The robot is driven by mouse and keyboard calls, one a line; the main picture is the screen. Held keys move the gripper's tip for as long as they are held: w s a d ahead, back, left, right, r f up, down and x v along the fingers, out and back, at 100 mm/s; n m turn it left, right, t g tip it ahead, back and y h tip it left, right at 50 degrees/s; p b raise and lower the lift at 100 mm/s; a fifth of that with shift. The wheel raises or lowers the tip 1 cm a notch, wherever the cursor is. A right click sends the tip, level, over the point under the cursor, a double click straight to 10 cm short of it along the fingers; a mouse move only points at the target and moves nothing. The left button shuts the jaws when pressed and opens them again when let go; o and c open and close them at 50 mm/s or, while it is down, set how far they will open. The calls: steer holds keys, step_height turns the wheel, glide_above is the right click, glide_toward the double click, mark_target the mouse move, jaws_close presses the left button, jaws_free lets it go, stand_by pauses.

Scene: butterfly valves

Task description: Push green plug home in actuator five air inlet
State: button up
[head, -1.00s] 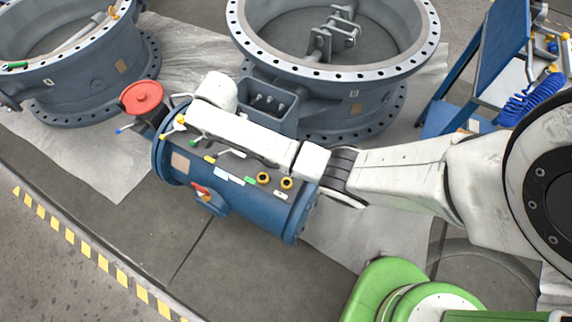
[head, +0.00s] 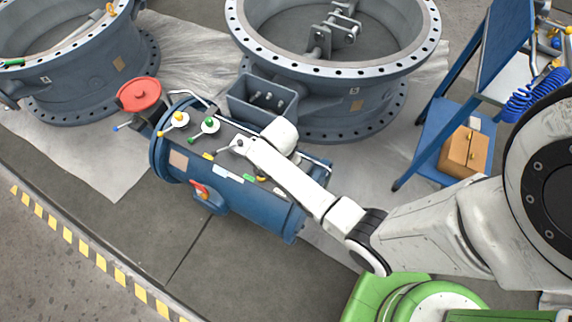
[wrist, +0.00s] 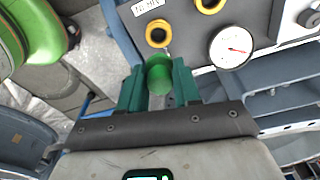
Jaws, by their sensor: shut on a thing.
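My gripper (wrist: 157,68) is shut on a green plug (wrist: 160,78) in the wrist view, with its green fingers on either side. The plug is just short of a yellow-ringed port (wrist: 158,33) in the picture. I cannot tell whether it touches the port. A second yellow ring (wrist: 210,5) is beside it, and a label (wrist: 148,6), apparently reading INLET, is near the first. In the head view, the blue actuator (head: 255,215) lies on its side. My arm crosses over its top and partly hides the ports. The fingers and plug are hidden in this view.
A round gauge (wrist: 232,47) sits close to the right of the ports. A large flanged valve (head: 320,95) stands behind.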

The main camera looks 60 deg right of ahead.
steer(key=shift+f+b, duration=1.9)
steer(key=shift+f, duration=0.65)
steer(key=shift+a+f, duration=0.1)
steer(key=shift+f, duration=0.15)
steer(key=shift+f+b, duration=0.55)
steer(key=shift+f, duration=0.55)
stand_by(1.3)
steer(key=o, duration=1.5)
steer(key=shift+o, duration=0.2)
steer(key=shift+r, duration=0.1)
steer(key=shift+r+p, duration=3.6)
steer(key=shift+r, duration=0.1)
